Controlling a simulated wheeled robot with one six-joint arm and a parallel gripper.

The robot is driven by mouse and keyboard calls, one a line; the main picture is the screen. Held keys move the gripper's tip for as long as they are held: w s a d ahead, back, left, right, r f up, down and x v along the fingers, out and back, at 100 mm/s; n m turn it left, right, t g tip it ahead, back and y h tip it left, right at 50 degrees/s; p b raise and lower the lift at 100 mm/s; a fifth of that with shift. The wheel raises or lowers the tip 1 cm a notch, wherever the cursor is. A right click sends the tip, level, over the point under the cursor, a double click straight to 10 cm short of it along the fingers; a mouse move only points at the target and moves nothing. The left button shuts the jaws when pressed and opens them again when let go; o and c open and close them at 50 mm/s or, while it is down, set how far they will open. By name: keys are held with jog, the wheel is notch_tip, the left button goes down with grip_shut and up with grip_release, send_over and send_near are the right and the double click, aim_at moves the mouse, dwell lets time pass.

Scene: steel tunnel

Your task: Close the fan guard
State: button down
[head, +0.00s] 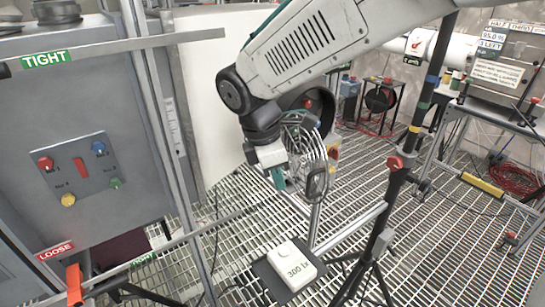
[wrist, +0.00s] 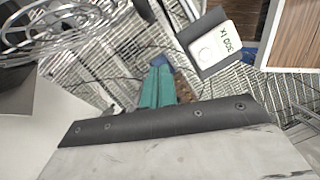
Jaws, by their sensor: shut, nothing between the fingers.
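The fan guard (head: 316,150) is a round cage of thin metal wire near the middle of the head view. It stands beside a dark round housing (head: 297,98), partly hidden behind my arm. In the wrist view the guard's curved wires (wrist: 62,38) fill the upper left. My gripper (head: 279,178) points down just left of the guard in the head view, its teal fingers partly hidden. In the wrist view my gripper (wrist: 160,66) is shut and empty, with the wires off to its left. I see no contact, and how far the guard is swung cannot be told.
A light meter (head: 291,266) reading 300 lx lies on a dark plate below. A grey control cabinet (head: 75,130) stands at left behind metal rails. A dark pole (head: 388,195) with coloured bands stands right of the guard. The floor is open steel grating (head: 440,240).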

jog(key=d, duration=0.1)
jog(key=d+f, duration=0.1)
jog(key=d, duration=0.1)
jog(key=w+d, duration=0.1)
jog(key=shift+d+f, duration=0.15)
jog(key=shift+f, duration=0.1)
jog(key=shift+d, duration=0.1)
